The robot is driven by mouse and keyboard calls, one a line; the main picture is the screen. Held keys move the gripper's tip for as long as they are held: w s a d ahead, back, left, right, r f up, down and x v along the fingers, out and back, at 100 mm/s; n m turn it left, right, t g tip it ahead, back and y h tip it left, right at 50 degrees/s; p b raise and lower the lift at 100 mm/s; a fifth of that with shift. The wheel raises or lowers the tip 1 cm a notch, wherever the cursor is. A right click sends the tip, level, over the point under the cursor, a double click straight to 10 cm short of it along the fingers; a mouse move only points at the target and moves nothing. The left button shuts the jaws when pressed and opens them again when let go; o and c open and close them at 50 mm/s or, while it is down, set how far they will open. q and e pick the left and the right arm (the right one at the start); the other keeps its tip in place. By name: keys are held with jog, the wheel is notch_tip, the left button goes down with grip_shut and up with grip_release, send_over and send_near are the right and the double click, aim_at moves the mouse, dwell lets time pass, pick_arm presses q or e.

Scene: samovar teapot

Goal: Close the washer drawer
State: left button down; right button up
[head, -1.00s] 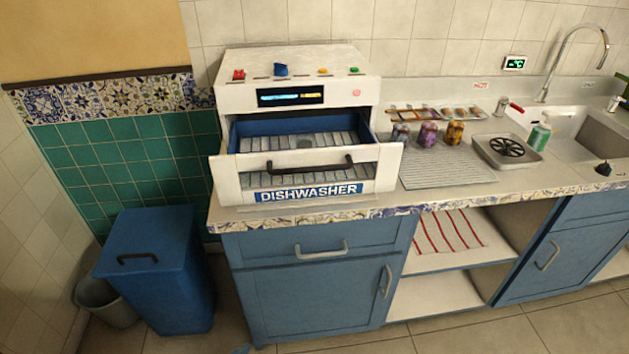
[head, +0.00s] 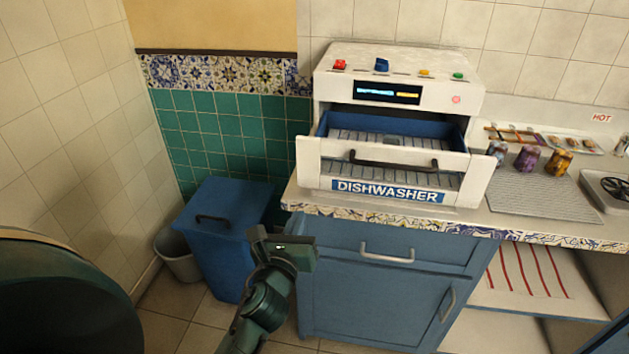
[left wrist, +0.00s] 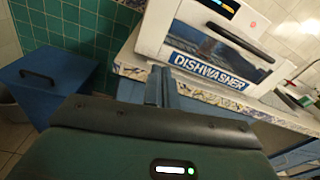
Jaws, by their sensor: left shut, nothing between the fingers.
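The white countertop dishwasher (head: 395,120) stands on the counter. Its drawer (head: 392,166), with a white front and dark handle, is pulled out, showing blue sides and a rack inside. The drawer front also shows in the left wrist view (left wrist: 213,47), up and to the right of the fingers. My left gripper (head: 290,250) is shut and empty, in front of the lower cabinet, below and left of the drawer and apart from it. It also shows in the left wrist view (left wrist: 163,87). My right gripper is out of view.
A blue bin (head: 228,225) and a grey bucket (head: 178,262) stand on the floor at left. The counter edge (head: 400,222) lies below the drawer. Several patterned cups (head: 527,158) stand on a ridged mat (head: 530,193) to the right. Cabinet handles (head: 387,256) stick out below.

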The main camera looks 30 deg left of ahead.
pick_arm(q)
jog(key=m, duration=0.2)
send_near(313, 167)
jog(key=x, duration=0.7)
jog(key=shift+f+p, duration=0.1)
jog(key=shift+p, duration=0.25)
